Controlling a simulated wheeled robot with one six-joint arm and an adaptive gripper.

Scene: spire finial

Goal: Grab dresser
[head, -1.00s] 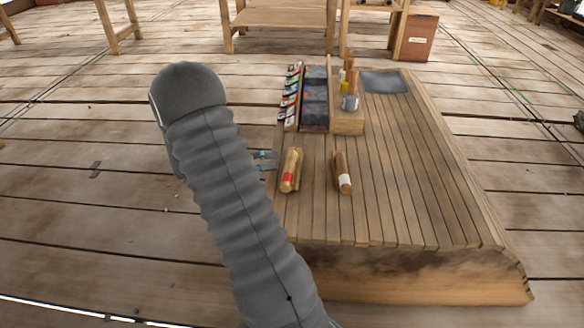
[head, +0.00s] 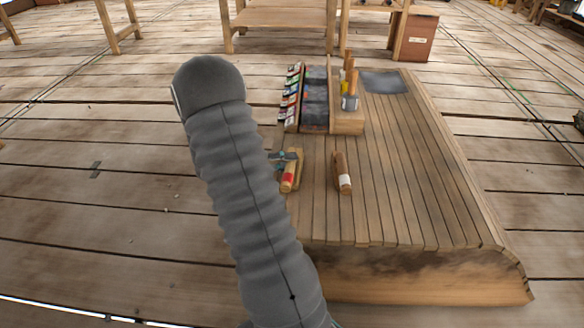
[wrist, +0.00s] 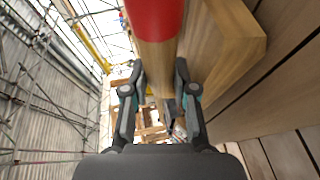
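Two wooden tools lie on the slatted bench top, and I cannot tell by name which is the dresser. The left one, a wooden tool with a red band (head: 288,179), lies at the bench's left edge; its red band also shows large at the top of the wrist view (wrist: 155,18). The right one, a wooden tool with a white band (head: 343,176), lies apart from it. My gripper (head: 283,156) is at the far end of the red-banded tool. In the wrist view my gripper (wrist: 158,70) has its fingers spread, with the wood between or just beyond the tips; contact is unclear.
The low slatted bench (head: 420,190) carries a rack of small coloured items (head: 290,97), dark compartments (head: 315,98), a wooden holder with upright tools (head: 348,126) and a grey sheet (head: 384,82). A wooden box (head: 417,37) stands behind. The plank floor at left is clear.

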